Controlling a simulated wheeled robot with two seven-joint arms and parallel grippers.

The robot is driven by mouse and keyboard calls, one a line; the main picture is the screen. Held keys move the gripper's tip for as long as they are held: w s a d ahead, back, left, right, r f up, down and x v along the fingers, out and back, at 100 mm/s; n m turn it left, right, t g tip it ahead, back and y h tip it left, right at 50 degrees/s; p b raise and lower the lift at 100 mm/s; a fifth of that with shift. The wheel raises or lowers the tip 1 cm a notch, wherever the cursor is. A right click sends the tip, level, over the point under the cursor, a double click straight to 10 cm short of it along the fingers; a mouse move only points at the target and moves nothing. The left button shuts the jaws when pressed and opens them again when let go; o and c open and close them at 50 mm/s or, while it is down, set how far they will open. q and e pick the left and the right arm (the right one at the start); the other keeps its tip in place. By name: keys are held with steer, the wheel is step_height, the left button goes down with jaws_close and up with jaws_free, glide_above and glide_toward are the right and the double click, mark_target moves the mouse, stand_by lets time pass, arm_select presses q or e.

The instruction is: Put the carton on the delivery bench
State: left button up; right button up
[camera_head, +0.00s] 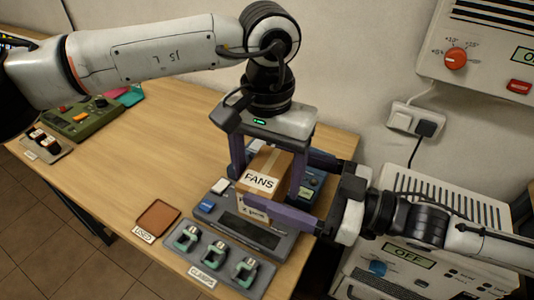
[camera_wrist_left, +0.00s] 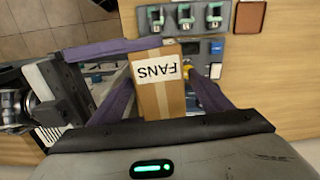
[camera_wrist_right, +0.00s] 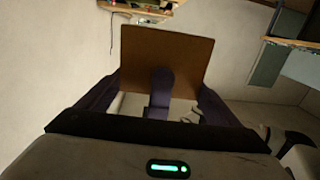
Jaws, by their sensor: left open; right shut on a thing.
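The carton (camera_head: 262,178), brown with tape and a white FANS label, is above or on a grey device on the wooden bench; I cannot tell whether its base touches. It also shows in the left wrist view (camera_wrist_left: 158,95), and its brown side fills the middle of the right wrist view (camera_wrist_right: 195,55). My right gripper (camera_head: 297,188) reaches in from the right and is shut on the carton. My left gripper (camera_head: 268,178) points down from above, open, with its fingers on either side of the carton. No sign marks the delivery bench.
The grey device (camera_head: 213,213) lies under the carton. A CLAMPS tray (camera_head: 262,273) and a brown USED mat (camera_head: 158,217) are in front. A green unit (camera_head: 85,120) stands at left. A white OFF cabinet (camera_head: 440,200) stands at right. The bench's middle left (camera_head: 150,160) is clear.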

arm_select(q)
steer(key=shift+f, duration=0.45)
arm_select(e)
steer(key=shift+r, duration=0.1)
arm_select(q)
steer(key=shift+c, duration=0.2)
steer(key=c, duration=1.1)
steer(key=shift+c, duration=1.3)
arm_select(e)
steer(key=o, duration=1.2)
steer(key=shift+d, duration=0.1)
